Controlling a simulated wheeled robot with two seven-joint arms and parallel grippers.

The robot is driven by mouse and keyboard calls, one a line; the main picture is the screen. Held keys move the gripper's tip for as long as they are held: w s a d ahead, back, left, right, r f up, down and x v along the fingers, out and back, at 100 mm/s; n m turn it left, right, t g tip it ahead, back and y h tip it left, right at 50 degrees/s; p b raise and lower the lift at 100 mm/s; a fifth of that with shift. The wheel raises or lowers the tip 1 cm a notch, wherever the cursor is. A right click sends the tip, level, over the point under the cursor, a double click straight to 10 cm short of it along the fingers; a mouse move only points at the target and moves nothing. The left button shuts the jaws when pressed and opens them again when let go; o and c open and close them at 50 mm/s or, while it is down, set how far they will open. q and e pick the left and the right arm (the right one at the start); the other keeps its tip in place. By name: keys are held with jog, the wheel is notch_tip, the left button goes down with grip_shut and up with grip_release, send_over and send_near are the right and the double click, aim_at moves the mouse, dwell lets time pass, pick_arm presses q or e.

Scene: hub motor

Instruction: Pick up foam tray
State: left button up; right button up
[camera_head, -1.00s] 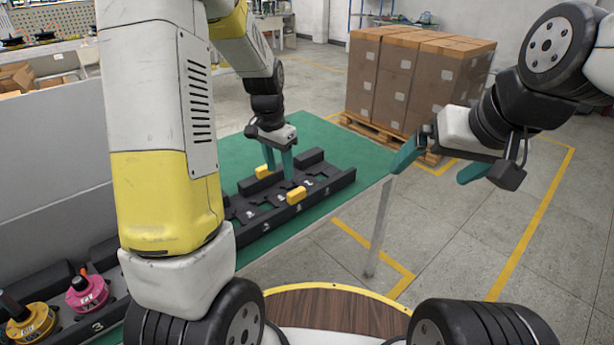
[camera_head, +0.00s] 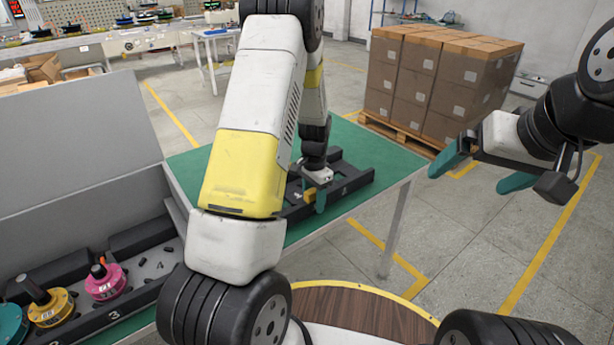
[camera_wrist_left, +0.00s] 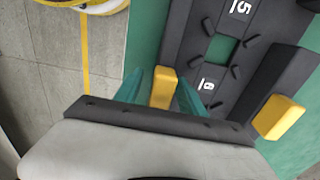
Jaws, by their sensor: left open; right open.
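The dark foam tray (camera_head: 348,182) lies on the green table, partly hidden behind my left arm. In the left wrist view the tray (camera_wrist_left: 185,45) shows numbered slots 5 and 6 and two yellow blocks at its end. My left gripper (camera_head: 316,198) is low at the tray's near side. In the left wrist view its teal fingers (camera_wrist_left: 160,92) are apart, with one yellow block (camera_wrist_left: 163,88) between them; I cannot tell whether they touch it. The other yellow block (camera_wrist_left: 278,117) is to the right. My right gripper (camera_head: 480,172) is open and empty, away from the tray.
The green table top (camera_head: 200,160) is clear around the tray's far left. At lower left another dark tray (camera_head: 150,268) holds a pink motor (camera_head: 106,283) and a yellow motor (camera_head: 52,308). A grey panel (camera_head: 75,165) stands at left. Stacked boxes (camera_head: 435,85) stand behind.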

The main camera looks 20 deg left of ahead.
pick_arm(q)
jog(key=shift+f, duration=0.1)
jog(key=shift+c, duration=0.2)
grip_shut()
